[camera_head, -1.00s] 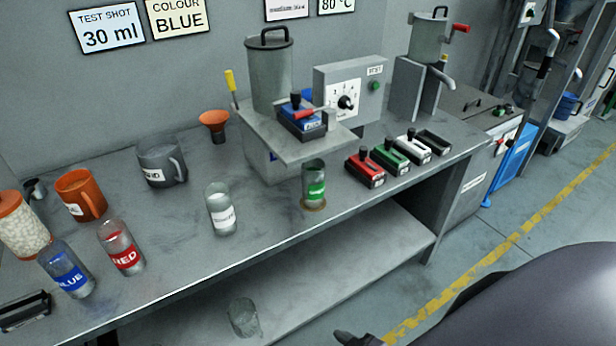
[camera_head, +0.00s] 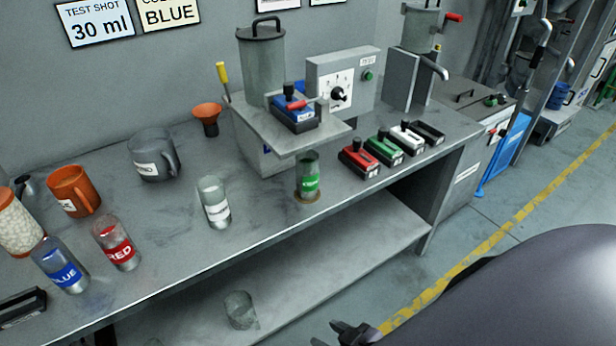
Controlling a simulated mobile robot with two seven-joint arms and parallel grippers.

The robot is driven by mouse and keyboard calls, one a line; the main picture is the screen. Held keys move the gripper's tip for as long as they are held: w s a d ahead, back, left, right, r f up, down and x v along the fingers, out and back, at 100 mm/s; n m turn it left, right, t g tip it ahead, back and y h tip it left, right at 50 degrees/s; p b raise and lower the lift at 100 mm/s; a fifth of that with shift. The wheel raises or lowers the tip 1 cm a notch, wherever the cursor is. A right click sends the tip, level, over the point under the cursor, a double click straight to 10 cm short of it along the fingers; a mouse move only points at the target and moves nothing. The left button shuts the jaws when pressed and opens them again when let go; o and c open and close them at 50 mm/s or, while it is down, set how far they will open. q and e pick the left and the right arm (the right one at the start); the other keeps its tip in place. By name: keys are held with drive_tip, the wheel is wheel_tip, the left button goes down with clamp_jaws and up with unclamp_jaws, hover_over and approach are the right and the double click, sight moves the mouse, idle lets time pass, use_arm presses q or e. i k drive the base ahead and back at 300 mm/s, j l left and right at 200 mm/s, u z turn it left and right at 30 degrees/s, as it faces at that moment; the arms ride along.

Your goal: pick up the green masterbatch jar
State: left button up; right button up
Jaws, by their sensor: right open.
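The green masterbatch jar (camera_head: 309,177) is a clear jar with a green label. It stands upright near the bench's front edge, on a small brown ring or base, just in front of the machine's platform. My right gripper (camera_head: 342,328) shows at the bottom edge of the view, dark and partly cut off, below and well apart from the jar. It is open and holds nothing that I can see. My left gripper is not in view.
On the bench (camera_head: 270,225), a white-labelled jar (camera_head: 214,202), red jar (camera_head: 116,243) and blue jar (camera_head: 62,265) stand left. The machine's platform (camera_head: 318,137) overhangs behind the green jar. Red (camera_head: 359,160) and green (camera_head: 384,149) blocks sit right. A clear cup (camera_head: 239,310) is on the shelf.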

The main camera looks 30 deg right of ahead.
sight(307, 176)
drive_tip(key=l, duration=0.75)
drive_tip(key=k+l+u, duration=0.1)
drive_tip(key=l, duration=0.65)
